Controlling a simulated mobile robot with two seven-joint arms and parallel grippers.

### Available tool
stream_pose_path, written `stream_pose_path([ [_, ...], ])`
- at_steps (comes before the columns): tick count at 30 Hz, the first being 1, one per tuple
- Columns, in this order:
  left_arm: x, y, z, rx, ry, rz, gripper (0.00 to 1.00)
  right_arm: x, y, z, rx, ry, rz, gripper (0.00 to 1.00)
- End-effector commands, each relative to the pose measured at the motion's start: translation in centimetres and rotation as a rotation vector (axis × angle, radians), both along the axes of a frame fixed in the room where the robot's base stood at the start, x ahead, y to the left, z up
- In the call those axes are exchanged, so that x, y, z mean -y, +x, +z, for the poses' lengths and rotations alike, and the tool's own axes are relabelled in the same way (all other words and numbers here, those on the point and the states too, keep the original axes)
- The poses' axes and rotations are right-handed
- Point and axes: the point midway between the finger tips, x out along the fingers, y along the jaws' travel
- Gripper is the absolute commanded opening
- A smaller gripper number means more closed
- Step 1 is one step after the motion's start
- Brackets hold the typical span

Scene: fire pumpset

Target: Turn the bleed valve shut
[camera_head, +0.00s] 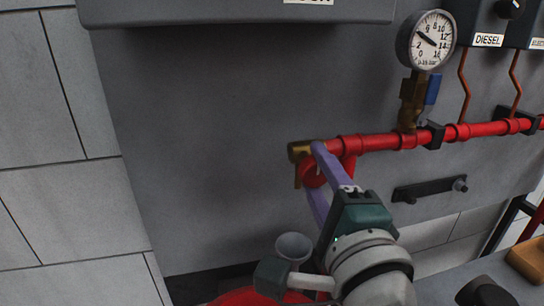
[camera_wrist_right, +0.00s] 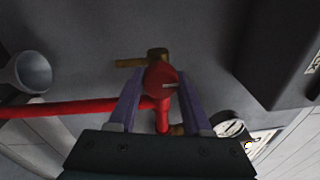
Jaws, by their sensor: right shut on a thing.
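The bleed valve's round red knob (camera_wrist_right: 161,77) shows in the right wrist view, with a pale mark on its face and a brass body (camera_wrist_right: 157,55) behind it. In the head view the knob (camera_head: 311,176) is partly hidden behind my purple fingers, with brass (camera_head: 298,151) at the left end of the red pipe. My right gripper (camera_head: 314,170) reaches up to it from the lower right. Its two fingers stand on either side of the knob and are shut on it. My left gripper is in neither view.
The red pipe (camera_head: 375,142) runs right along the grey panel (camera_head: 230,110). A pressure gauge (camera_head: 432,40) stands above it, its needle pointing up and left. A grey funnel (camera_head: 294,247) is below left of the valve. A black bracket (camera_head: 428,189) is to the right.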

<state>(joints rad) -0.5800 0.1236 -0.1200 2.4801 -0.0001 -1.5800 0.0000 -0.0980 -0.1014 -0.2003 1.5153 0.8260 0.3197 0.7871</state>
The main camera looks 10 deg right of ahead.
Motion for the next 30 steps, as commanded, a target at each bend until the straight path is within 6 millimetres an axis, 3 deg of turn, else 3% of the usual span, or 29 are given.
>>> stream_pose_path([
  [16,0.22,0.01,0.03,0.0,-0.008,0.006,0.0,-0.04,0.05,0.34,0.007,0.03,-0.001,0.0],
  [17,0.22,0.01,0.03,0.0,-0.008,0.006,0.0,-0.04,0.05,0.34,0.007,0.03,-0.001,0.5],
  [24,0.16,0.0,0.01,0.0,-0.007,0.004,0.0,-0.01,0.04,0.23,0.004,0.027,-0.001,0.77],
  [30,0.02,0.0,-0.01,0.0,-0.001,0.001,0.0,0.01,0.02,0.13,0.002,0.026,-0.001,0.78],
])
